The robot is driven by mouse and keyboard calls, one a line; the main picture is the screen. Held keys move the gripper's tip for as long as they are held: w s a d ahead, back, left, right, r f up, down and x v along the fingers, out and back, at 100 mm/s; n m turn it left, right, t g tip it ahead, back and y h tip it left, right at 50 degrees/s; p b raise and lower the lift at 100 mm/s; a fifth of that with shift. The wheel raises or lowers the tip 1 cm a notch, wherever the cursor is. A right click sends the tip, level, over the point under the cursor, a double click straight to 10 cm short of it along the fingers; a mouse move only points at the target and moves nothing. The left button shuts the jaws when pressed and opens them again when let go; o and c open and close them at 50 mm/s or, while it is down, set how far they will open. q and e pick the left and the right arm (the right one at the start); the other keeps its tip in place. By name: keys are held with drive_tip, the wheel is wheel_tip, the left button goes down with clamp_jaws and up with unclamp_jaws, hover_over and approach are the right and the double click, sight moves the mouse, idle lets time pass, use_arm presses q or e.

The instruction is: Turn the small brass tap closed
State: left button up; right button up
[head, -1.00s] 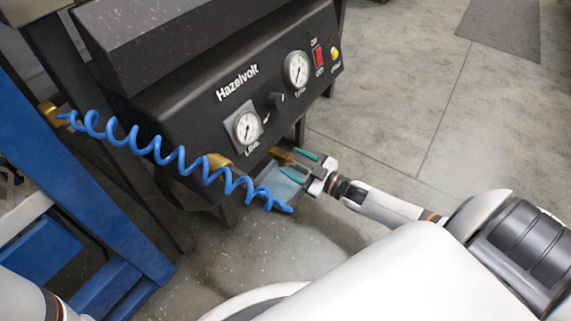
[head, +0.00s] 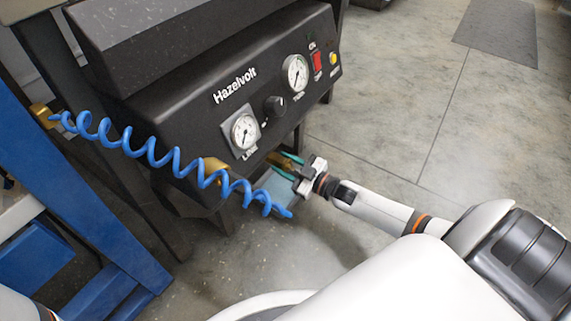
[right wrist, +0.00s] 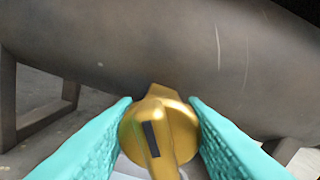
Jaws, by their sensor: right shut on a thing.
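The small brass tap (right wrist: 160,130) is low on the front of the black machine. In the right wrist view it has a rounded body and a raised lever with a dark rectangular mark. My right gripper (head: 285,165) is shut on the tap, with one teal finger against each side of it. In the head view the tap (head: 276,160) is small and partly hidden by the fingers. My left gripper is outside the view.
The black Hazelvolt machine (head: 185,105) carries two gauges, a black knob (head: 274,105) and a red switch (head: 317,64). A blue coiled hose (head: 160,155) hangs just left of my right gripper. A blue frame (head: 75,190) stands at left.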

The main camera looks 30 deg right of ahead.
drive_tip(key=shift+r+m+p, duration=0.15)
drive_tip(key=shift+m+p, duration=0.65)
drive_tip(key=shift+p, duration=0.25)
drive_tip(key=shift+m+p, duration=0.6)
drive_tip(key=shift+m, duration=0.1)
drive_tip(key=shift+m+p, duration=0.7)
drive_tip(key=shift+m, duration=0.5)
drive_tip(key=shift+f+m, duration=0.2)
drive_tip(key=shift+m, duration=0.3)
drive_tip(key=o, duration=1)
drive_tip(key=shift+p, duration=0.3)
